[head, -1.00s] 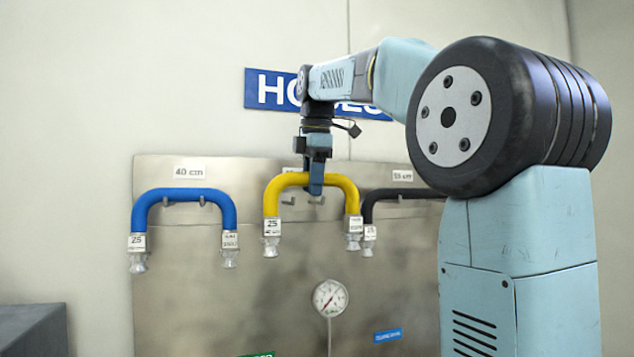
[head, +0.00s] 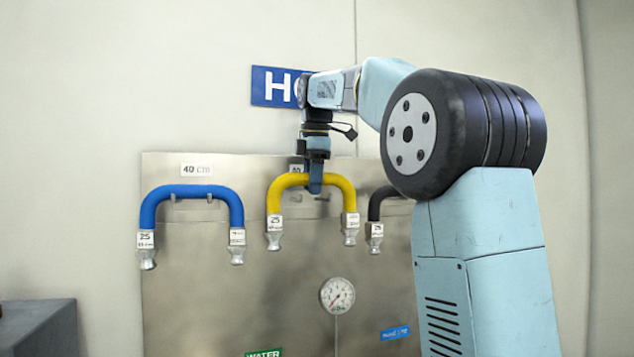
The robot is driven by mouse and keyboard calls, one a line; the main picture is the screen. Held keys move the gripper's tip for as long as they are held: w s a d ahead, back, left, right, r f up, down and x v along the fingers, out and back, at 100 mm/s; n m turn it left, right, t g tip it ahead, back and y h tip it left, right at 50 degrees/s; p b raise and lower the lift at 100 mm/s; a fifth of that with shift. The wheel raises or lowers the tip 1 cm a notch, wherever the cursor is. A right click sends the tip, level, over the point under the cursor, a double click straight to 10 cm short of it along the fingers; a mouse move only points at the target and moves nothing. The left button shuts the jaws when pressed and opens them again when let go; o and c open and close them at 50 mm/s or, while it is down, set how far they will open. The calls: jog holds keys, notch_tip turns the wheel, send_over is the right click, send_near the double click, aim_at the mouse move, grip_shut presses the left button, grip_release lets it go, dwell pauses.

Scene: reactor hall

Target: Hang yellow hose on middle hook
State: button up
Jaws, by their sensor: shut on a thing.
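The yellow hose (head: 341,184) is an upside-down U with metal couplings and white tags at both ends. It is at the middle place of the steel panel, between the blue hose and the black hose. My gripper (head: 316,185) points down and is shut on the top of its arch. The middle hook (head: 322,198) shows as small pegs just under the arch. I cannot tell whether the hose rests on them or is held in front of them.
The blue hose (head: 192,191) hangs on pegs at left. The black hose (head: 378,203) at right is partly hidden by my arm. The steel panel (head: 210,300) carries a pressure gauge (head: 337,295). A dark grey block (head: 40,328) stands at lower left. A blue sign (head: 275,87) is above.

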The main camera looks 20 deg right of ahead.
jog(key=shift+w+f, duration=1.45)
jog(key=shift+w, duration=0.15)
jog(key=o, duration=1.2)
jog(key=shift+o, duration=0.2)
jog(key=shift+f, duration=0.1)
